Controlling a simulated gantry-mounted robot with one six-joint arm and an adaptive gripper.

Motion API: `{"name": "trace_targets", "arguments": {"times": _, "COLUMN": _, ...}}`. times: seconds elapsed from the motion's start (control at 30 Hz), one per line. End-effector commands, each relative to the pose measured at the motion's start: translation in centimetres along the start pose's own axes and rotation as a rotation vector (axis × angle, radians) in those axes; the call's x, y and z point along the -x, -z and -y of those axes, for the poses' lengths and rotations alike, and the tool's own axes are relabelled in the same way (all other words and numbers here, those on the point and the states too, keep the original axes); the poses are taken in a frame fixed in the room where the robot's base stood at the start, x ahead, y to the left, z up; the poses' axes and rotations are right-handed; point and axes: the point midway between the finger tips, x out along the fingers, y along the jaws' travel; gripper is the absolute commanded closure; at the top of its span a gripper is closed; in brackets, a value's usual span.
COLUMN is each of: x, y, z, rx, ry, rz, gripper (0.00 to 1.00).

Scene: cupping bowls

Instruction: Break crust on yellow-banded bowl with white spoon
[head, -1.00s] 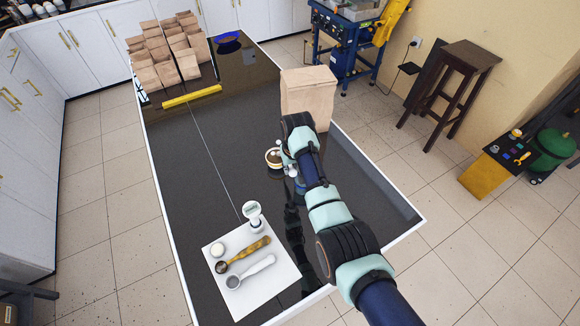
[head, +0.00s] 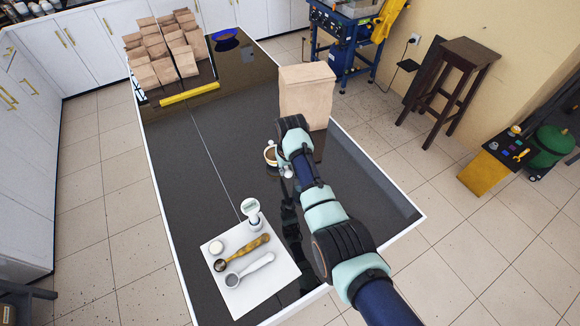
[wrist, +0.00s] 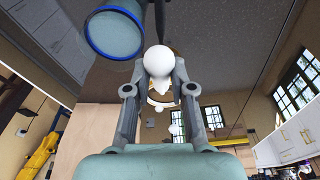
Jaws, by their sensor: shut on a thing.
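A small light bowl (head: 268,154) with brown contents stands on the dark table, left of my gripper and partly hidden by it. Its band colour is too small to be sure of. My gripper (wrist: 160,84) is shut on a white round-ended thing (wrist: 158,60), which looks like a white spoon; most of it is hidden. In the head view my wrist is just right of the bowl, and the fingers are mostly hidden. I cannot tell whether the spoon touches the bowl's contents.
A large paper bag (head: 307,92) stands behind the bowl. Several bags and a yellow bar (head: 190,93) are farther back.

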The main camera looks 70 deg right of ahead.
Motion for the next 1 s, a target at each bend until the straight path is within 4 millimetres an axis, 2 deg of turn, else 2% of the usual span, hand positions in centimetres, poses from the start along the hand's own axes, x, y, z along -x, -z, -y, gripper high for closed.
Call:
{"name": "trace_targets", "arguments": {"times": 0.4, "x": 0.1, "y": 0.0, "z": 2.5, "rx": 0.0, "ry": 0.0, "rz": -0.001, "gripper": 1.0}}
{"name": "trace_targets", "arguments": {"times": 0.7, "x": 0.1, "y": 0.0, "z": 2.6, "rx": -0.001, "ry": 0.0, "rz": 0.0, "gripper": 1.0}}
{"name": "trace_targets", "arguments": {"times": 1.0, "x": 2.1, "y": 0.4, "z": 2.7, "rx": 0.0, "ry": 0.001, "rz": 0.0, "gripper": 1.0}}
